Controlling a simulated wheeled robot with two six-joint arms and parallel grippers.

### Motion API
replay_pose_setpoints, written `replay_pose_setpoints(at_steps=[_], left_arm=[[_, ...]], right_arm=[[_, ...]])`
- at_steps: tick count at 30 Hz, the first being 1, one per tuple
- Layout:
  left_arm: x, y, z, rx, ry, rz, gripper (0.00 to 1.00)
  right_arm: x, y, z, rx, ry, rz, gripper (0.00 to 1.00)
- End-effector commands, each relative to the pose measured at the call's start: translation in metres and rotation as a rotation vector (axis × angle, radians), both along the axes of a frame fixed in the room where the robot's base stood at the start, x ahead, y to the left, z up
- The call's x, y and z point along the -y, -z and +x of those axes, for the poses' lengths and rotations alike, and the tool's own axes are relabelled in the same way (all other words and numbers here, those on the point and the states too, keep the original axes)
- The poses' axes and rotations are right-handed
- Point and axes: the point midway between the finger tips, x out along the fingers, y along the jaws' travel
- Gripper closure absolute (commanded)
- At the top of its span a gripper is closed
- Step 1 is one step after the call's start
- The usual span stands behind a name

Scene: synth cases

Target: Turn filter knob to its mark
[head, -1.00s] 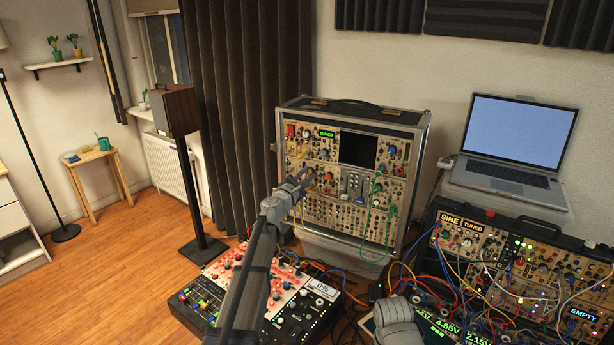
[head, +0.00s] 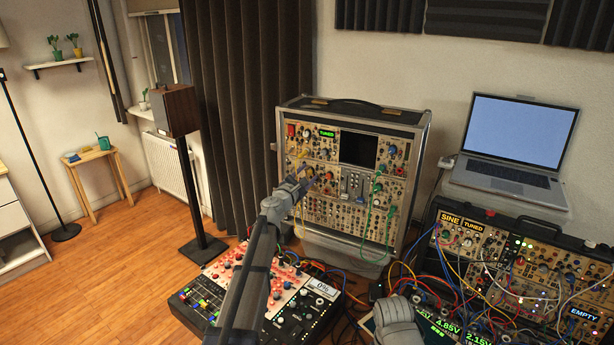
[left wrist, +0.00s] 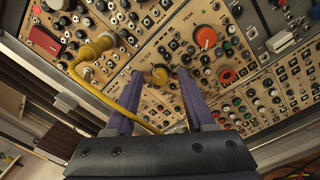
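My left gripper (head: 300,182) is at the left side of the tall synth case's panel (head: 345,210). A larger orange-red knob (left wrist: 206,37) is to the right. My right gripper is not shown; only a grey part of that arm is at the bottom.
A yellow plug (left wrist: 90,50) and its cable (left wrist: 130,95) lie close to the left finger. Green cables (head: 365,225) hang on the case's right side. A lit TUNED display (head: 327,133) is at the top. A mixer (head: 305,320) and a second synth case (head: 510,260) stand nearer.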

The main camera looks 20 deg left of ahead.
Motion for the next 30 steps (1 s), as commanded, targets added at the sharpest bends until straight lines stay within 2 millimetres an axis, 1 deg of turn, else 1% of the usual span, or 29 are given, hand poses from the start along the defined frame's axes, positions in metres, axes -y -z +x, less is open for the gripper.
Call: replay_pose_setpoints(at_steps=[7, 11, 14, 17, 24, 27, 30], left_arm=[[0.0, 0.0, 0.0, 0.0, 0.0, 0.0, 0.44], [-0.001, 0.0, -0.005, 0.0, 0.0, 0.0, 0.44], [-0.002, 0.0, -0.014, 0.0, 0.0, 0.0, 0.44], [-0.004, 0.001, -0.028, 0.0, 0.0, 0.0, 0.44], [-0.012, 0.002, -0.067, 0.0, -0.001, -0.001, 0.44], [-0.014, 0.002, -0.076, 0.0, 0.0, -0.001, 0.44], [-0.014, 0.002, -0.078, 0.0, 0.0, -0.001, 0.44]], right_arm=[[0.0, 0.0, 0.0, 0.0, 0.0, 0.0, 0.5], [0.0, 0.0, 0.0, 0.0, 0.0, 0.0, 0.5], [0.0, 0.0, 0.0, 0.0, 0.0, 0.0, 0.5], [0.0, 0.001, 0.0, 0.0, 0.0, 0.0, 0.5], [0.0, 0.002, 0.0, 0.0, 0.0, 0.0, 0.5], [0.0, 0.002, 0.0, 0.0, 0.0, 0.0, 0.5], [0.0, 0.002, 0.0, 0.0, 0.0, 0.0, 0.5]])
